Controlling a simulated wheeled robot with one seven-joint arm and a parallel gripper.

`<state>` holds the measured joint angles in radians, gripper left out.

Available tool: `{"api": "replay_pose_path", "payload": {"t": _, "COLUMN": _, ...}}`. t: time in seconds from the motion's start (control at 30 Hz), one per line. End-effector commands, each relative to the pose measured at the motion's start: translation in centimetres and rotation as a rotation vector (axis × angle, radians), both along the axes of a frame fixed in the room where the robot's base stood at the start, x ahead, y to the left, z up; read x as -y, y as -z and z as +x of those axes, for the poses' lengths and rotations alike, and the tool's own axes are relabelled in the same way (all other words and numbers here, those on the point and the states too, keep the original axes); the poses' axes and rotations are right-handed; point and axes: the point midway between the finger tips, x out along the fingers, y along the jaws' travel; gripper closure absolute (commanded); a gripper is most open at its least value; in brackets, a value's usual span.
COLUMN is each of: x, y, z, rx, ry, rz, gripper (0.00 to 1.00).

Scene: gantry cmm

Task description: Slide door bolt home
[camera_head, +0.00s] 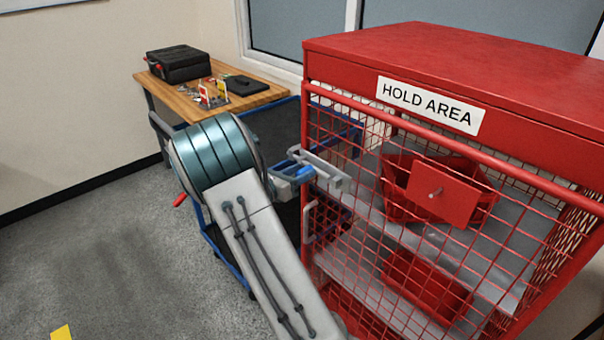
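A red mesh cage with a sign reading HOLD AREA (430,104) stands at the right, and its mesh door (440,220) faces me. A grey bar (328,172) at the door's left edge, at upper shelf height, looks like the door bolt. My gripper (303,172), with blue and grey parts, is at that bar's left end. I cannot tell whether it touches the bar, and its fingertips are too small and overlapped to read. How far the bolt is slid is not clear.
A grey pull handle (322,226) is below the bar on the door edge. Red bins (408,190) stand on shelves inside the cage. A blue-framed cart (274,130) is behind my arm. A wooden table (180,98) carries a black case (178,65).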

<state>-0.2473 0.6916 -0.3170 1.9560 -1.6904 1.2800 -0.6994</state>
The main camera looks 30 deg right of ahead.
Motion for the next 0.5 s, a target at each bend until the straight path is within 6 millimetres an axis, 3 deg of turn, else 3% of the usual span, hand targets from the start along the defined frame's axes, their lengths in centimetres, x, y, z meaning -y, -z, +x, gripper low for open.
{"api": "replay_pose_path", "payload": {"t": 0.27, "x": -0.6, "y": 0.1, "z": -0.3, "rx": -0.001, "ry": 0.003, "rz": 0.000, "gripper": 0.55}}
{"api": "replay_pose_path", "payload": {"t": 0.5, "x": -5.2, "y": 0.2, "z": -1.3, "rx": 0.000, "ry": -0.003, "rz": 0.002, "gripper": 0.55}}
